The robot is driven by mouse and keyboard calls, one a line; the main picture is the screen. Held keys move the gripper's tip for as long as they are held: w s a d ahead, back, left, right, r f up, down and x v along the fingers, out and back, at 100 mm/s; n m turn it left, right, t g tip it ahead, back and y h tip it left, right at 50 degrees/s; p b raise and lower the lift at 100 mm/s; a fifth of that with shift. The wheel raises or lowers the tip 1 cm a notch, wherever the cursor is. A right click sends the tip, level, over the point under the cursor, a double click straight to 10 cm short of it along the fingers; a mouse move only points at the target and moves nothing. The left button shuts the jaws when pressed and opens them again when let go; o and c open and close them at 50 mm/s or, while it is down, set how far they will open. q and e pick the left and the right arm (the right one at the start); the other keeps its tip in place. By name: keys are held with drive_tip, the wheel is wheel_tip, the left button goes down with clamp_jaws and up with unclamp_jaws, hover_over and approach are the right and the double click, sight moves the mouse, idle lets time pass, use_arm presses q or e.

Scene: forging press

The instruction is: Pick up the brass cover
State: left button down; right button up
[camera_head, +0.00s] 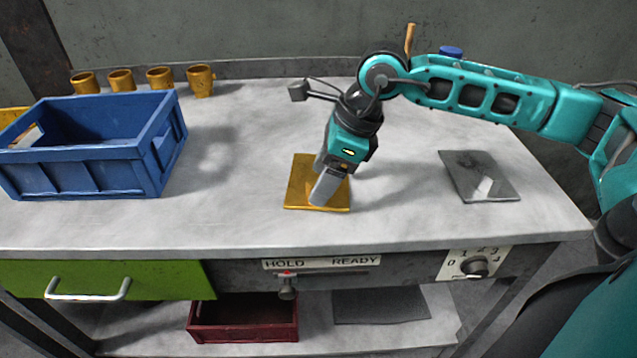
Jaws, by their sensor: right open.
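The brass cover (300,184) looks like a flat, square, gold-coloured plate lying on the grey worktop near its front middle. My right gripper (322,188) points down over the plate, with its fingers hiding part of the plate's middle and right side. The gripper is open. I cannot tell whether the fingertips touch the plate or hover just above it. My left gripper is not in view.
A blue crate (75,170) stands on the left of the worktop (235,215). Several brass cups (201,80) line the back left. A dark grey plate (470,170) lies to the right. A green drawer (150,282), slider and dial (474,267) are on the front. A red bin (243,330) sits below.

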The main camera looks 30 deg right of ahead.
drive_tip(key=shift+w+a+f, duration=0.15)
drive_tip(key=shift+a+f, duration=0.05)
drive_tip(key=shift+f, duration=0.35)
clamp_jaws()
idle(1.0)
drive_tip(key=shift+w+r, duration=0.1)
drive_tip(key=shift+r, duration=0.05)
